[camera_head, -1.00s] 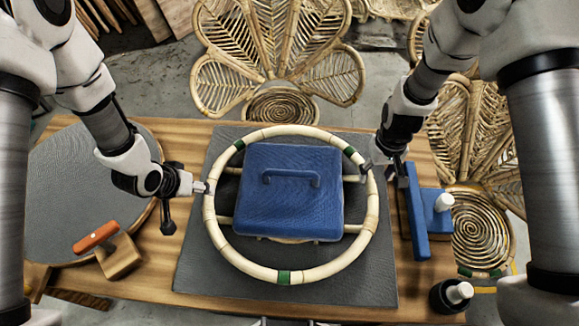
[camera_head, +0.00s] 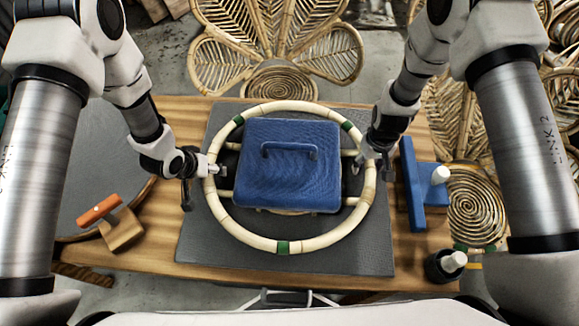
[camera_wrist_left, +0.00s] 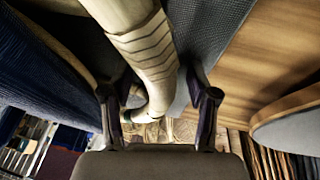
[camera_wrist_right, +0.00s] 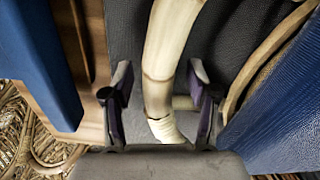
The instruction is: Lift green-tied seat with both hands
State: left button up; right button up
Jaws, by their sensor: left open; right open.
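The seat frame (camera_head: 285,246) is a round cream rattan ring with green ties, lying on a dark mat (camera_head: 350,262) around a blue case-like block with a handle (camera_head: 290,180). My left gripper (camera_head: 220,170) is at the ring's left side, open. In the left wrist view the ring's pole (camera_wrist_left: 150,50) runs between its open fingers (camera_wrist_left: 160,105). My right gripper (camera_head: 368,160) is at the ring's upper right side, open. In the right wrist view the pole (camera_wrist_right: 168,50) passes between its open fingers (camera_wrist_right: 160,95). Whether the fingers touch the ring cannot be told.
A blue stand with a white knob (camera_head: 425,190) and a dark pot (camera_head: 445,265) are at the right of the table. An orange-handled wooden tool (camera_head: 115,222) is at the left. Rattan chairs (camera_head: 280,60) stand behind and right.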

pick_arm(q)
grip_shut()
pick_arm(e)
grip_shut()
pick_arm(q)
jog(key=shift+r, duration=0.2)
pick_arm(e)
jog(key=shift+r, duration=0.2)
